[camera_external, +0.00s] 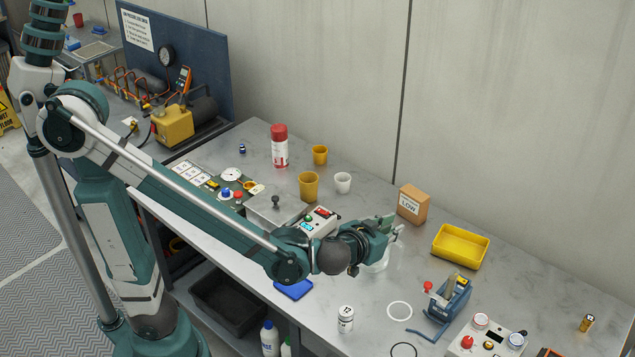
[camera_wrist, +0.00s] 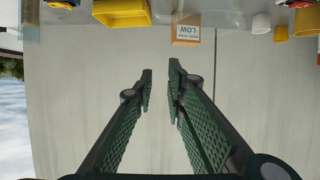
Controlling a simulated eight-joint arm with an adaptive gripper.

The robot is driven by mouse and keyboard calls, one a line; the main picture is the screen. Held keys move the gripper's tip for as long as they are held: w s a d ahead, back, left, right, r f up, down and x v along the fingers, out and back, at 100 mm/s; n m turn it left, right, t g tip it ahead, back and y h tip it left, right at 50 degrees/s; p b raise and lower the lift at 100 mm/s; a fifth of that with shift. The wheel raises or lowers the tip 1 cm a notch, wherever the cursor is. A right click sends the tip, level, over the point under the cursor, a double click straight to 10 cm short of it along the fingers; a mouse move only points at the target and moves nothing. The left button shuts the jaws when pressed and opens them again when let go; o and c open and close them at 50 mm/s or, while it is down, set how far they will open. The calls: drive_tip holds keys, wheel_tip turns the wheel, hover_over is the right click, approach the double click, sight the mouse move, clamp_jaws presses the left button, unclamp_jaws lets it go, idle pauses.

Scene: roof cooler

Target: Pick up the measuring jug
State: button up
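A pale, clear vessel (camera_external: 378,266), which looks like the measuring jug, stands on the bench in the external view. My wrist and gripper hide much of it, so its handle and markings cannot be made out. My gripper (camera_external: 397,230) is close to it, above and slightly right of its visible part in the picture. I cannot tell whether they touch. In the wrist view my gripper (camera_wrist: 159,80) has its two green-padded fingers apart, with only the wall between them. The jug cannot be clearly made out there.
A cardboard box marked LOW (camera_external: 412,205) and a yellow tray (camera_external: 461,247) stand beyond my gripper. A white cup (camera_external: 343,183) and yellow cups (camera_external: 309,187) are farther left.

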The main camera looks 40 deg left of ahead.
approach(401, 256)
drive_tip(key=w+f, duration=0.2)
drive_tip(key=w, duration=0.1)
drive_tip(key=shift+w+a+f, duration=0.1)
drive_tip(key=shift+a+f, duration=0.05)
drive_tip(key=shift+a, duration=0.15)
idle(0.4)
drive_tip(key=shift+w+f, duration=0.2)
drive_tip(key=shift+w, duration=0.35)
drive_tip(key=shift+w, duration=0.1)
drive_tip(key=shift+b+x, duration=0.9)
drive_tip(key=shift+x, duration=2.2)
clamp_jaws()
